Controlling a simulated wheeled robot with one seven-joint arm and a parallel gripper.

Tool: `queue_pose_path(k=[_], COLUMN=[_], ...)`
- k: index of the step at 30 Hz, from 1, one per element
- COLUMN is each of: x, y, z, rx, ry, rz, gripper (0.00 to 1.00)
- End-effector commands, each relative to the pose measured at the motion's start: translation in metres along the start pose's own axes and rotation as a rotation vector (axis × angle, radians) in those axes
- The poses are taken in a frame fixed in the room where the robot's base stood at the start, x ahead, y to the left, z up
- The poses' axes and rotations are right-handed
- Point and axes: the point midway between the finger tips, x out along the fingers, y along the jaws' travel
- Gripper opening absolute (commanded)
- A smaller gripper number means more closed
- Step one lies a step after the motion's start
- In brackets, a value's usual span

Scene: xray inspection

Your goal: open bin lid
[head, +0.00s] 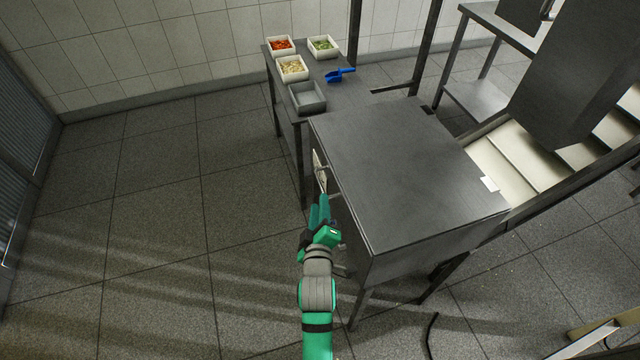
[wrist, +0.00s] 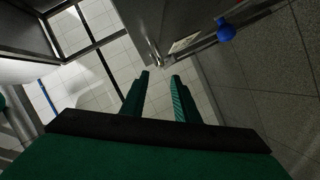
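The bin looks like the large grey metal box on legs in the middle of the head view, and its flat top, the lid (head: 400,165), lies level and closed. A pale label plate (head: 319,172) is on its left side. My gripper (head: 319,205) is beside that left side, below the lid's edge. In the wrist view my gripper (wrist: 160,82) shows two green fingers apart with nothing between them. A blue rounded knob (wrist: 226,31) shows at the upper right there, apart from the fingers. I cannot tell whether the gripper touches the bin.
Behind the bin stands a grey table (head: 345,92) with several small food trays and a blue scoop (head: 340,75). A conveyor (head: 505,150) and a large dark machine (head: 570,70) are at the right. The tiled floor (head: 150,230) at left is clear.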

Motion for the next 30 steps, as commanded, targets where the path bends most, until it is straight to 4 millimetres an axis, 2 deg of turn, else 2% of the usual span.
queue_pose_path(k=[12, 18, 23, 30], x=[0.068, 0.092, 0.101, 0.102], y=[0.001, 0.001, 0.000, 0.000], z=[0.000, 0.000, 0.000, 0.000], rx=[0.002, 0.003, 0.003, 0.003], ry=[0.000, 0.000, 0.000, 0.000], rz=[0.001, 0.001, 0.000, 0.001], gripper=[0.28, 0.28, 0.28, 0.28])
